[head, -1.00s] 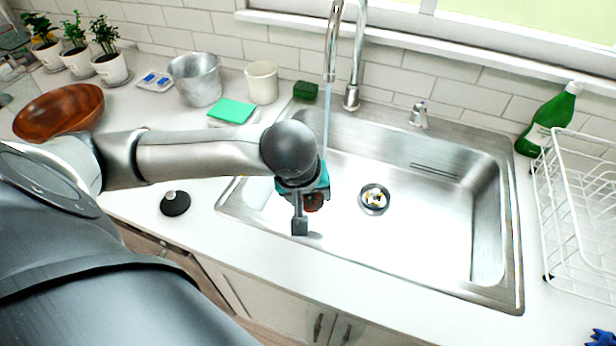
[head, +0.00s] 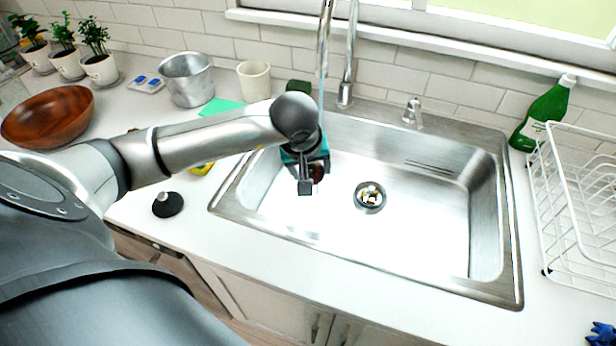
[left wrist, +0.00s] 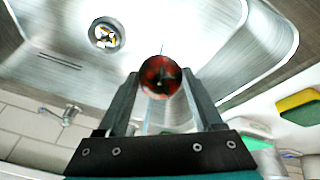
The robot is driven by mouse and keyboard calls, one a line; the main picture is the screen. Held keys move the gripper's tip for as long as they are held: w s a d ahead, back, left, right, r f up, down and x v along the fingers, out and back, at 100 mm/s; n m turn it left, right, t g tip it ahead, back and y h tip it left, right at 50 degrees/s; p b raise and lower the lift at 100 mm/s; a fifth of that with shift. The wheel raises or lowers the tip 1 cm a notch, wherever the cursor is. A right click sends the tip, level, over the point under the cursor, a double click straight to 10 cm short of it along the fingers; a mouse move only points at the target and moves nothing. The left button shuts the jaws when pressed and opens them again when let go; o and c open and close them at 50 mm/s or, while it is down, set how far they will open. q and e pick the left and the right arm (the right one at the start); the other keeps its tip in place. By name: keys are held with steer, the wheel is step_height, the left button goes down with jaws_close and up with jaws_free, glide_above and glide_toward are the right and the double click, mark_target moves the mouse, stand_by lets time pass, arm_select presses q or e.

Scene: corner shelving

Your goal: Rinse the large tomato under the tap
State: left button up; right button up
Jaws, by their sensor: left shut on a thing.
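The large tomato (left wrist: 160,77) is dark red with a dark star-shaped calyx, and sits between the fingertips in the left wrist view. In the head view only a small part of the tomato (head: 318,173) shows behind the gripper. My left gripper (head: 308,181) is shut on it, over the left part of the steel sink (head: 228,197). The tap (head: 324,35) rises behind the sink, and a thin stream of water (head: 321,85) falls from it. My arm hides the lower stream, so I cannot tell whether it touches the tomato. My right gripper is out of view.
The drain (head: 370,196) lies mid-sink with scraps in it. A green bottle (head: 544,115) and white dish rack (head: 575,190) stand right. A wooden bowl (head: 48,118), metal pot (head: 187,80), cream cup (head: 254,80) and black stopper (head: 167,205) are left. The sink's right side is free.

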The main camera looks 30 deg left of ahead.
arm_select(q)
steer(key=w, duration=0.1)
steer(key=w+a+b, duration=0.1)
steer(key=w+f, duration=0.1)
steer(key=shift+w+a+b, duration=0.15)
steer(key=shift+b, duration=0.2)
steer(key=shift+w+a+f+b, duration=0.1)
steer(key=shift+w+a+b, duration=0.2)
steer(key=shift+w+b, duration=0.3)
steer(key=shift+w+a+b, duration=0.25)
steer(key=shift+w+b, duration=0.1)
steer(key=shift+w, duration=0.4)
steer(key=shift+d, duration=0.15)
steer(key=shift+w+d, duration=0.25)
steer(key=shift+d, duration=0.15)
steer(key=shift+a, duration=0.1)
steer(key=shift+s+a, duration=0.25)
steer(key=shift+a, duration=0.2)
